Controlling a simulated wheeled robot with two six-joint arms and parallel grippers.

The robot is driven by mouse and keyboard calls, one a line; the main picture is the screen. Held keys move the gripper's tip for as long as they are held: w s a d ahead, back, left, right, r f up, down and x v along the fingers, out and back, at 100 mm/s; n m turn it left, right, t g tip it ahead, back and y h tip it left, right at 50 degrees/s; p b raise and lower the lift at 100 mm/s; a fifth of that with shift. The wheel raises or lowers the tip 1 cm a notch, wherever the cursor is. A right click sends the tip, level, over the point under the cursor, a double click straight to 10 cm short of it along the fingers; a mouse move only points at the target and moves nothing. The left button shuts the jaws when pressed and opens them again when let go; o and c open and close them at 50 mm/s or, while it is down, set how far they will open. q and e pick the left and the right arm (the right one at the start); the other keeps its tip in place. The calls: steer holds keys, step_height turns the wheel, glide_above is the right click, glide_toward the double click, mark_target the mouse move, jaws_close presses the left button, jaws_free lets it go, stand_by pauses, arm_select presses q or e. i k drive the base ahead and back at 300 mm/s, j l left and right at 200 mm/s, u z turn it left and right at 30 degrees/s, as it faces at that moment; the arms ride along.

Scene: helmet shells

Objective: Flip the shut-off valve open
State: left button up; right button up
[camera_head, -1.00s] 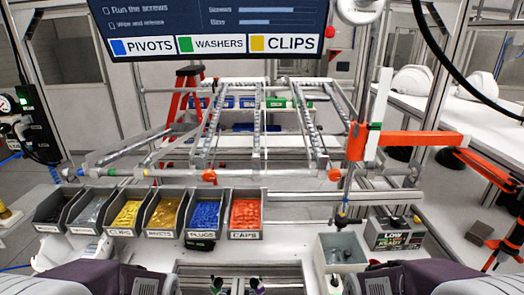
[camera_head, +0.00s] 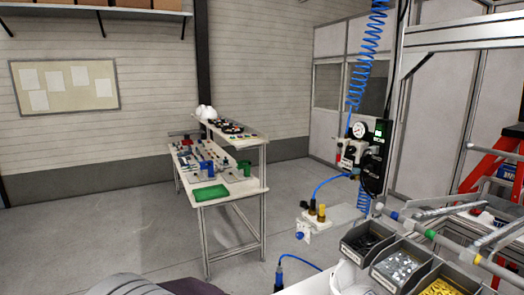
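An air unit (camera_head: 352,152) with a round pressure gauge (camera_head: 360,130) hangs on the frame post right of centre. A black box (camera_head: 378,150) with a green light is beside it. Blue air hoses (camera_head: 328,187) run from the unit down to a white plate (camera_head: 335,216) with yellow and dark fittings (camera_head: 321,211). A small white block with a blue part (camera_head: 301,236) sits at the plate's lower left. I cannot tell which part is the shut-off valve or how its handle stands. Neither gripper shows; only part of my arm is at the bottom left.
The workbench's grey bins (camera_head: 367,244) and rails (camera_head: 470,255) fill the lower right. A separate white table (camera_head: 230,196) with tools and a green tray (camera_head: 209,194) stands left of centre. Open grey floor (camera_head: 110,235) lies to the left. A blue coiled hose (camera_head: 367,65) hangs above the unit.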

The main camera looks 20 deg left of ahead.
mark_target(340, 145)
steer(key=j+u, duration=0.15)
steer(key=i+j+z, duration=0.25)
steer(key=j, duration=0.25)
steer(key=j+z, duration=0.3)
steer(key=j, duration=0.25)
steer(key=j+z, duration=0.25)
steer(key=j, duration=0.3)
